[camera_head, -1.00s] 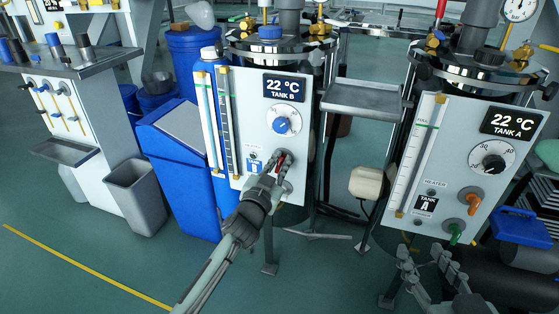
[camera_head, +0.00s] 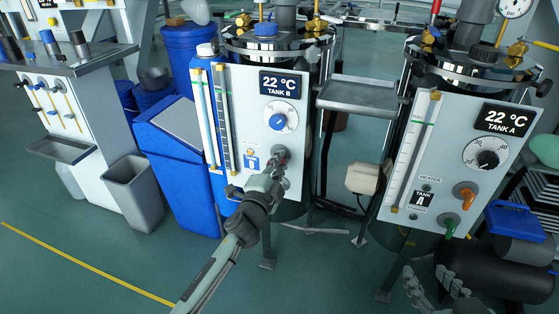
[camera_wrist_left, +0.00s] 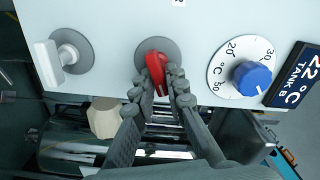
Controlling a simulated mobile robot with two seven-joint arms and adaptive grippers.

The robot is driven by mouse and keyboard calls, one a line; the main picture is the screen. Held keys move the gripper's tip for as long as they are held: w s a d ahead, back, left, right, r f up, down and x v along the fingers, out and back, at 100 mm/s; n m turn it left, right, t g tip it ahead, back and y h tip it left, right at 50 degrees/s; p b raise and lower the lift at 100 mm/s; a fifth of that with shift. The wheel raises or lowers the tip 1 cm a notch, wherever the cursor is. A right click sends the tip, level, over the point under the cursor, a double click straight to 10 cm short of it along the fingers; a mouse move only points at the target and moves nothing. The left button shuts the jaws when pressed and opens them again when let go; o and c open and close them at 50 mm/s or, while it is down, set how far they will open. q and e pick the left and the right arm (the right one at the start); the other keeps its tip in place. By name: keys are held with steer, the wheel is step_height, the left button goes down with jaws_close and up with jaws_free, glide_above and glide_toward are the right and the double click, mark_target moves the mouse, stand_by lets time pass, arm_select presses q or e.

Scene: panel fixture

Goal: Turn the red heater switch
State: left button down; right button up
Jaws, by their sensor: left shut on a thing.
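The red heater switch (camera_wrist_left: 157,68) sits on a round grey plate on the Tank B panel (camera_head: 241,130). In the left wrist view, its handle is between the two fingers of my left gripper (camera_wrist_left: 164,90), which are closed on it from both sides. In the head view, my left gripper (camera_head: 274,172) reaches the panel below the dial and hides most of the switch. My right gripper (camera_head: 432,284) is at the bottom right, low in front of Tank A. Its fingers are apart, with nothing seen between them.
A blue-knobbed dial (camera_wrist_left: 250,78) is close beside the switch, and a white handle (camera_wrist_left: 50,60) is on its other side. The Tank A panel (camera_head: 455,160) stands to the right with orange and green handles. A grey tray (camera_head: 357,96) spans between the tanks.

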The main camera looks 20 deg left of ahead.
arm_select(q)
steer(key=shift+f+m, duration=0.2)
steer(key=shift+m, duration=1.7)
steer(key=c, duration=1.6)
jaws_free()
steer(key=s, duration=1.2)
steer(key=shift+a, duration=0.2)
